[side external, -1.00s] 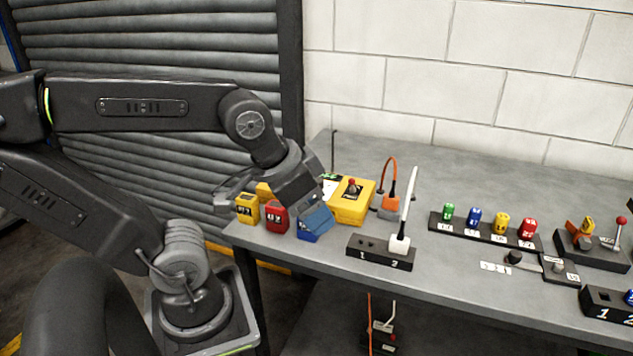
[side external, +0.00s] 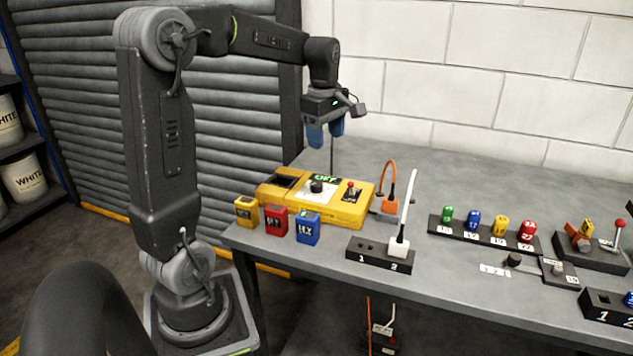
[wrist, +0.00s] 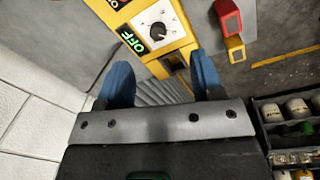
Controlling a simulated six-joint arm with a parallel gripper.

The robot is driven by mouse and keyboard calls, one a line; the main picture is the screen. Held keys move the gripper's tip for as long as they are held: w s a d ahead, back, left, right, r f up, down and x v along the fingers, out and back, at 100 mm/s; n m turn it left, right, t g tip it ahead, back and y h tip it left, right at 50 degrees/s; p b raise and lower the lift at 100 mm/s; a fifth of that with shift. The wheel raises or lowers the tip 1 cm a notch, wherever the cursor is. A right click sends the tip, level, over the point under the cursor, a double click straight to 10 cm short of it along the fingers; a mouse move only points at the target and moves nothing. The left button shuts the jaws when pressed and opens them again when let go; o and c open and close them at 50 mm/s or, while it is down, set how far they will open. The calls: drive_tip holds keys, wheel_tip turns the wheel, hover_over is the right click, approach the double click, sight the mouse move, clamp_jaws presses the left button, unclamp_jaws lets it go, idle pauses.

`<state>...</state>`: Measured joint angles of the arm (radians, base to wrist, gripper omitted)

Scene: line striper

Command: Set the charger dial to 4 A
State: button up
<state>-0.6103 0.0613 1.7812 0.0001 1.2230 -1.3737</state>
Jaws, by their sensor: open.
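The yellow charger (side external: 345,207) lies on the bench, with a black round dial (side external: 317,186) on a white face and a green OFF display (side external: 326,178) beside it. In the wrist view the dial (wrist: 158,30) has a white pointer mark, and the OFF sign (wrist: 132,40) is lit green; the scale figures are too small to read. A red-knobbed lever (side external: 351,187) stands on the charger's right part. My gripper (side external: 325,138) points down, open and empty, above and behind the charger. Its blue fingers are well apart in the wrist view (wrist: 160,88), clear of the dial.
Yellow (side external: 247,212), red (side external: 276,221) and blue (side external: 307,228) batteries stand along the front left bench edge.

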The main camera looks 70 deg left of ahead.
sight(316, 183)
drive_tip(key=a+f+n, duration=0.2)
drive_tip(key=a+n, duration=0.2)
drive_tip(key=a, duration=0.2)
drive_tip(key=shift+g, duration=0.3)
wheel_tip(316, 183, down, 14)
drive_tip(key=shift+w+d+r, duration=0.1)
drive_tip(key=shift+r, duration=0.15)
drive_tip(key=c, duration=0.9)
